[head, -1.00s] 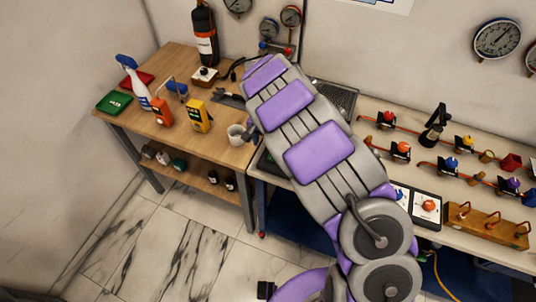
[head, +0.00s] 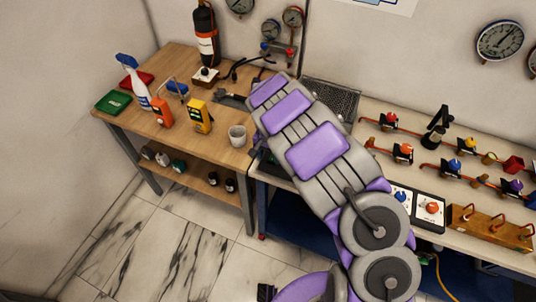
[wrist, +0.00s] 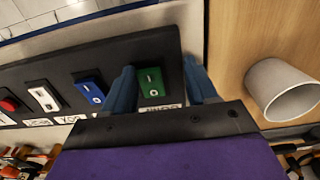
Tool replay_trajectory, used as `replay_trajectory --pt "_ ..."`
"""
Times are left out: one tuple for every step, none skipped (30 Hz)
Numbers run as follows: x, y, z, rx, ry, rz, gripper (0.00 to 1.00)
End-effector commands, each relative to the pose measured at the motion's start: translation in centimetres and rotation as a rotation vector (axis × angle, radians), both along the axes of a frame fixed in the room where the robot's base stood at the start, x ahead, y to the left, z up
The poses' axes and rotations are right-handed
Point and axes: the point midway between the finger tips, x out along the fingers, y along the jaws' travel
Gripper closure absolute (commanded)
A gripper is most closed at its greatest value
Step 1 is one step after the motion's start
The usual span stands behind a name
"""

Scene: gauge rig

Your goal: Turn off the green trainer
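In the wrist view the green trainer (wrist: 151,83) is a green plate with a small pale switch, set on a dark panel (wrist: 105,58). My gripper (wrist: 159,78) is open, with one blue finger on either side of the green plate. I cannot tell whether the fingers touch it. The label below the green plate is partly covered by my gripper.
On the same panel are a blue switch plate (wrist: 90,91), a white plate (wrist: 45,99) and a red button (wrist: 9,104). A white mug (head: 237,136) stands on the wooden table (head: 178,58) beside the panel; it also shows in the wrist view (wrist: 283,91).

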Motion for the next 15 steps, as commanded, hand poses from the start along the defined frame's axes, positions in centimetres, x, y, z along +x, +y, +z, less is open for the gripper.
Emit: replay_trajectory --pt "0.04 -0.14 0.2 0.005 -0.002 -0.001 0.58" --pt "0.04 -0.25 0.25 0.006 -0.002 -0.002 0.61" --pt "0.04 -0.39 0.3 0.006 -0.003 -0.003 0.65" --pt "0.04 -0.42 0.34 0.006 -0.003 -0.002 0.68" --pt "0.04 -0.43 0.35 0.006 -0.003 -0.002 0.71" --pt "0.04 -0.38 0.34 0.006 -0.004 -0.002 0.75" --pt "0.05 -0.33 0.33 0.005 -0.004 -0.003 0.78" --pt "0.06 -0.26 0.31 0.004 -0.005 -0.003 0.8" --pt "0.07 -0.16 0.29 0.001 -0.005 -0.002 0.84" --pt "0.08 -0.09 0.28 -0.001 -0.005 -0.001 0.87" --pt "0.07 -0.03 0.27 -0.002 -0.005 -0.001 0.9" --pt "0.07 0.02 0.25 -0.004 -0.005 -0.001 0.94" --pt "0.06 0.06 0.24 -0.004 -0.005 -0.001 0.97" --pt "0.06 0.08 0.22 -0.004 -0.005 -0.001 1.0" --pt "0.05 0.09 0.22 -0.004 -0.004 -0.001 1.0"
